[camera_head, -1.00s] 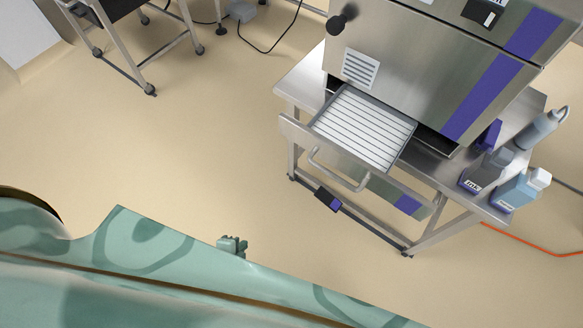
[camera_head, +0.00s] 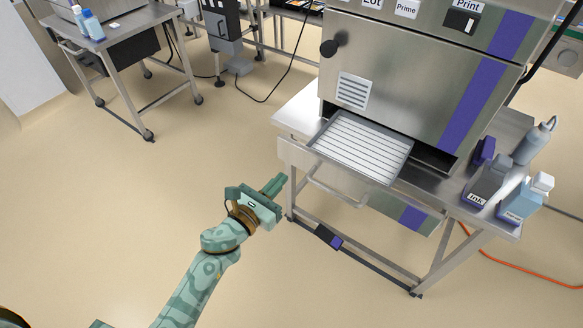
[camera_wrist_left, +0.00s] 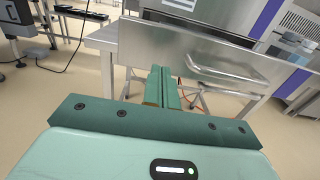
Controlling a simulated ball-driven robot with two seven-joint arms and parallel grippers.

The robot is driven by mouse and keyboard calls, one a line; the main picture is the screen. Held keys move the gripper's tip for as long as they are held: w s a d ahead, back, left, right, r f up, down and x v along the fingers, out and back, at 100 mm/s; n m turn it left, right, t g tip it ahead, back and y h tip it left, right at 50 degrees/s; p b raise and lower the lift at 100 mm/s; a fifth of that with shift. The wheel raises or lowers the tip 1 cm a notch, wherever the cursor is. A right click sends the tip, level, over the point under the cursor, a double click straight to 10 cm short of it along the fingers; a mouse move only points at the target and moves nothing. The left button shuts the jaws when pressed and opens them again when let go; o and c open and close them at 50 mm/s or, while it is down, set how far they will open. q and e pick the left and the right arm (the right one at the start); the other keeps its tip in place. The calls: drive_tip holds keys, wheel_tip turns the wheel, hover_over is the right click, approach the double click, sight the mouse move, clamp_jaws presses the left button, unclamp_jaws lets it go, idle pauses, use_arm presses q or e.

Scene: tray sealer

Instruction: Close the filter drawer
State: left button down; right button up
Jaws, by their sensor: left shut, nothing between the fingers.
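The filter drawer (camera_head: 362,146) is pulled out of the lower front of the steel machine (camera_head: 400,80), its white slatted filter showing. Its front panel (camera_head: 345,180) carries a bar handle, and the handle (camera_wrist_left: 228,75) also shows in the left wrist view. My left gripper (camera_head: 279,180) is shut and empty, in front of and to the left of the drawer front, apart from it. In the left wrist view its green fingers (camera_wrist_left: 162,80) lie together and point toward the drawer front. My right gripper is not in view.
The machine stands on a steel table (camera_head: 300,115) with legs and a low crossbar. Bottles (camera_head: 487,183) stand at its right end. A second table (camera_head: 120,32) with bottles is at the back left. The floor left of the machine is clear.

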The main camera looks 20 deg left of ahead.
sight(299, 160)
use_arm(q)
drive_tip(key=x, duration=0.6)
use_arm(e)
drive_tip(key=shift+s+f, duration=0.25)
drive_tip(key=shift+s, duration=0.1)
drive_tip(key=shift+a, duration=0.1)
